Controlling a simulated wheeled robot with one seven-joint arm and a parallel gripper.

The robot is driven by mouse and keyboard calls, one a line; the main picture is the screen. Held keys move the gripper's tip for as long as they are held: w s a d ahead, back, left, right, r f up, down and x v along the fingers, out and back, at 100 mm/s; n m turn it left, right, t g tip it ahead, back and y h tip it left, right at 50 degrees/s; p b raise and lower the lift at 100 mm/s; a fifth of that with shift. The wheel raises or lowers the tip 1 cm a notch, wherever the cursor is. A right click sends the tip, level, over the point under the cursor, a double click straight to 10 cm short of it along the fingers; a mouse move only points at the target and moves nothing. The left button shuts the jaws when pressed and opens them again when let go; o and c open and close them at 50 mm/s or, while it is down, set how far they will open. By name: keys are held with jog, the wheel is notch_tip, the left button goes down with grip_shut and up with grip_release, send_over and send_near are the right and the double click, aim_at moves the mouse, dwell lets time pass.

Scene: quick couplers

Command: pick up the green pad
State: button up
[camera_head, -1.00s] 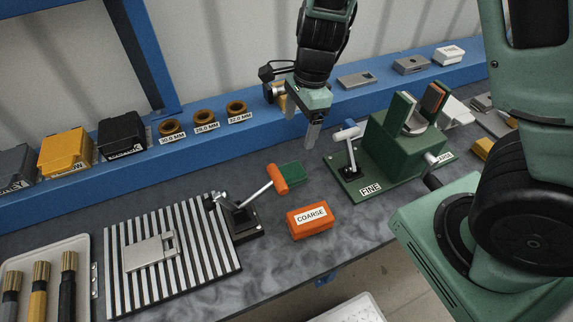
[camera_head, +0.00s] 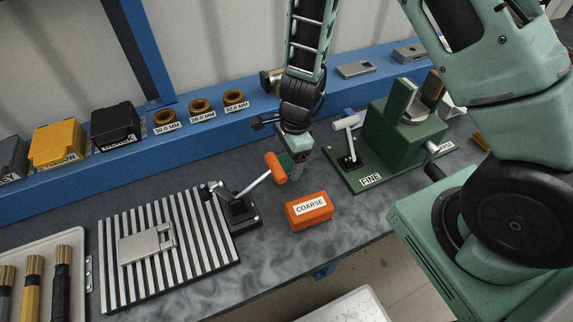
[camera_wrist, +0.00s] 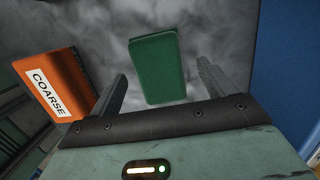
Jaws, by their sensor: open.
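The green pad (camera_wrist: 158,68) is a small dark green block lying on the grey bench top. In the wrist view it sits ahead of and between the two fingers of my gripper (camera_wrist: 160,85), with bare bench showing on both sides of it. My gripper is open and empty. In the head view my gripper (camera_head: 298,165) points down over the pad (camera_head: 287,162), which is mostly hidden behind the gripper and the orange-tipped clamp handle.
An orange COARSE block (camera_head: 309,211) stands close by and shows left of my fingers in the wrist view (camera_wrist: 52,85). A toggle clamp (camera_head: 240,205) with an orange handle is at the left. The green FINE fixture (camera_head: 400,145) is at the right. A blue shelf (camera_head: 60,194) runs behind.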

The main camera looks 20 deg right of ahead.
aim_at(286, 161)
jog(key=shift+a+f, duration=0.15)
jog(key=shift+f, duration=0.75)
jog(key=shift+c, duration=0.3)
jog(key=c, duration=1)
jog(key=shift+r, duration=0.1)
notch_tip(286, 161, up, 18)
jog(key=p, duration=0.3)
jog(key=shift+p, duration=0.4)
